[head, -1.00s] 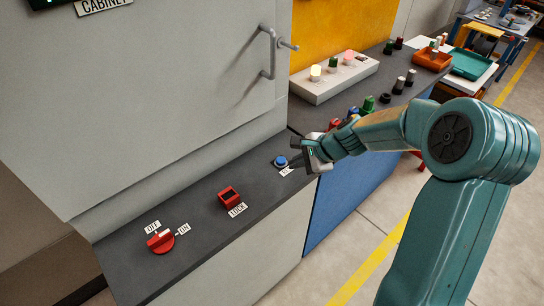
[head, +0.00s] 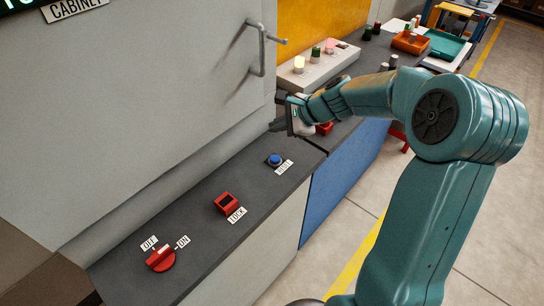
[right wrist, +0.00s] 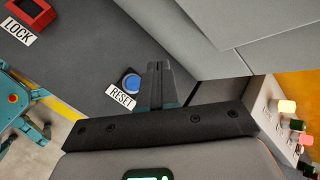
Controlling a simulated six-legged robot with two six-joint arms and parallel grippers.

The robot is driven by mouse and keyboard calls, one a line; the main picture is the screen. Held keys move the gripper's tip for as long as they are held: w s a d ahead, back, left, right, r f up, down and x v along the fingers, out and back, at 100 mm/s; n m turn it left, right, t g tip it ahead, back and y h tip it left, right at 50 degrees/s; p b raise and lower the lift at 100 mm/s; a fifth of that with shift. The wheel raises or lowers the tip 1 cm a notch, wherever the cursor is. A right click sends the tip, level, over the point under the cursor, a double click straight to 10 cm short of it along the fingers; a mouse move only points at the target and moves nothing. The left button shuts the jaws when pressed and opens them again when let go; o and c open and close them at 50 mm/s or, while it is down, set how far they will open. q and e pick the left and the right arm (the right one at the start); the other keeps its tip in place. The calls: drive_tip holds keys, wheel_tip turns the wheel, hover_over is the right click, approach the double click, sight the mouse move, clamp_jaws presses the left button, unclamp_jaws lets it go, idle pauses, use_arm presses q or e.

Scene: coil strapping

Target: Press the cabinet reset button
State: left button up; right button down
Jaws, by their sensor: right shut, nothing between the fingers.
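The blue round reset button (head: 275,160) sits in a dark collar on the grey ledge below the cabinet (head: 150,110). Its RESET label (head: 284,167) lies beside it. My right gripper (head: 278,124) is shut and empty, raised above and beyond the button, apart from it. In the right wrist view the button (right wrist: 131,82) shows just left of the closed dark fingers (right wrist: 157,82). Whether the button is pushed in cannot be told. My left gripper is not in view.
On the same ledge are a red LOCK switch (head: 227,203) and a red OFF/ON knob (head: 161,258). The cabinet door has a projecting handle (head: 262,48). A pale box with lamps (head: 312,68) stands on the farther bench. The ledge around the button is clear.

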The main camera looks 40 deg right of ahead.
sight(278, 160)
wheel_tip(278, 160, down, 8)
drive_tip(key=b, duration=0.8)
drive_tip(key=shift+s+f, duration=0.1)
drive_tip(key=shift+f, duration=0.15)
drive_tip(key=shift+s+a, duration=0.1)
drive_tip(key=shift+a, duration=0.05)
drive_tip(key=shift+f, duration=0.1)
idle(1.3)
drive_tip(key=shift+f+b, duration=0.35)
drive_tip(key=shift+b, duration=0.1)
drive_tip(key=shift+f+b, duration=0.45)
drive_tip(key=shift+f, duration=0.05)
idle(0.6)
drive_tip(key=shift+r, duration=0.1)
drive_tip(key=shift+r+p, duration=0.8)
drive_tip(key=shift+p, duration=0.05)
